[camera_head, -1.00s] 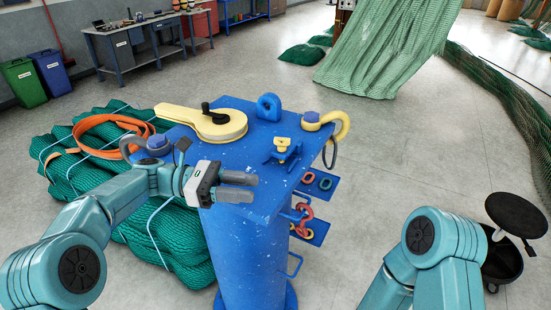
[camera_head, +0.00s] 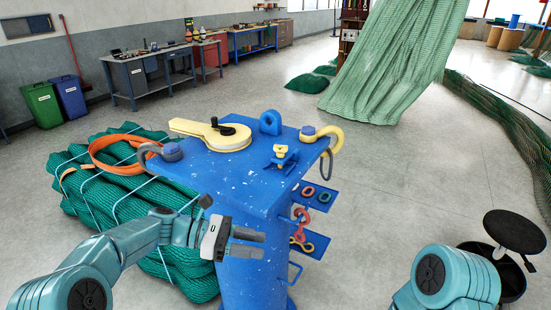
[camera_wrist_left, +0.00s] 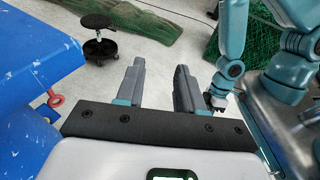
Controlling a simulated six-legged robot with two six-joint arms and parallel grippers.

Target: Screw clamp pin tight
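A small blue clamp (camera_head: 284,162) with a yellow clamp pin (camera_head: 281,150) on top stands on the right half of the blue pedestal top (camera_head: 240,187). My left gripper (camera_head: 252,245) is open and empty, in front of the pedestal and lower in the picture than its top. In the left wrist view the two fingers (camera_wrist_left: 160,82) are apart with nothing between them; the clamp is not in that view. In the head view my right arm shows only as a link at bottom right. A dark arm end, probably my right gripper (camera_wrist_left: 217,100), shows in the wrist view, its fingers unclear.
A yellow tool with a black knob (camera_head: 213,134), a blue eye (camera_head: 270,122) and hooks at two corners (camera_head: 328,135) share the top. Coloured links (camera_head: 307,191) hang at its right side. A green net bundle (camera_head: 105,190) lies left; a black stool (camera_head: 515,232) stands right.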

